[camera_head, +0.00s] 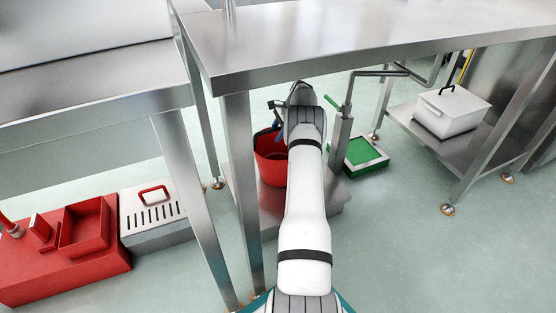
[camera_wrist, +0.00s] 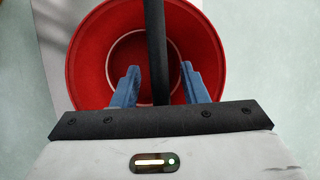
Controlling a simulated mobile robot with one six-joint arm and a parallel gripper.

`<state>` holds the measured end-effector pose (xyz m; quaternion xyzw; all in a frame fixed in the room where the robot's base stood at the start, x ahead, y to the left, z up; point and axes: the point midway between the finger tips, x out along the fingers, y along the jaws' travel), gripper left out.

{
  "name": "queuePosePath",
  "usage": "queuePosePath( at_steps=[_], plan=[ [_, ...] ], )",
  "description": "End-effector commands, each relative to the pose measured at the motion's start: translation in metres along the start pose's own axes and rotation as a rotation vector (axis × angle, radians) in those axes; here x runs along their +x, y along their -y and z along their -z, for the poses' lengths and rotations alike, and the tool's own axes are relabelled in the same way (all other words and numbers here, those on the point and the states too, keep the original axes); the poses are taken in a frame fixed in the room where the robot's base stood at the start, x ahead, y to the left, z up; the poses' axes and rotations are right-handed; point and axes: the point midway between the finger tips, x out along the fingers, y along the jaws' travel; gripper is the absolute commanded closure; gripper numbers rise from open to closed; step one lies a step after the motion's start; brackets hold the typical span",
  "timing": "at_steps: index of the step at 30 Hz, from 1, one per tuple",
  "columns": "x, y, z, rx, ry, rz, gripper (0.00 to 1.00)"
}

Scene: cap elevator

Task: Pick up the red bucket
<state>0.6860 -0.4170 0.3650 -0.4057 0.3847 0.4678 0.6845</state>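The red bucket (camera_head: 269,170) stands upright on a low metal shelf under the table in the head view, its right side hidden by my arm. In the wrist view I look down into the bucket (camera_wrist: 88,62), which looks empty. Its dark handle (camera_wrist: 155,35) crosses the opening. My gripper (camera_wrist: 160,68) is open, with one blue finger on each side of the handle and a gap on both sides. In the head view my gripper (camera_head: 270,133) is just above the bucket and partly hidden by my wrist.
A steel tabletop (camera_head: 330,45) overhangs my arm, with a table leg (camera_head: 242,180) left of the bucket. A metal post (camera_head: 340,145) and a green-topped box (camera_head: 362,152) are to the right. A white lidded box (camera_head: 452,110) sits on the right shelf.

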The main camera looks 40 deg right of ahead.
Motion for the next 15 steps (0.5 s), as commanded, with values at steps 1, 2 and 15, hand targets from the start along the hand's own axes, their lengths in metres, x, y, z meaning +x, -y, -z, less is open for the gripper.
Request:
queuePosePath(
  at_steps=[1,2,15],
  plan=[
    [0.0003,-0.0001,-0.0002,0.0,0.0,0.0,0.6],
    [0.0004,-0.0001,-0.0002,0.0,0.0,-0.001,0.6],
    [0.0053,-0.0009,0.001,-0.001,0.001,-0.001,0.6]
  ],
)
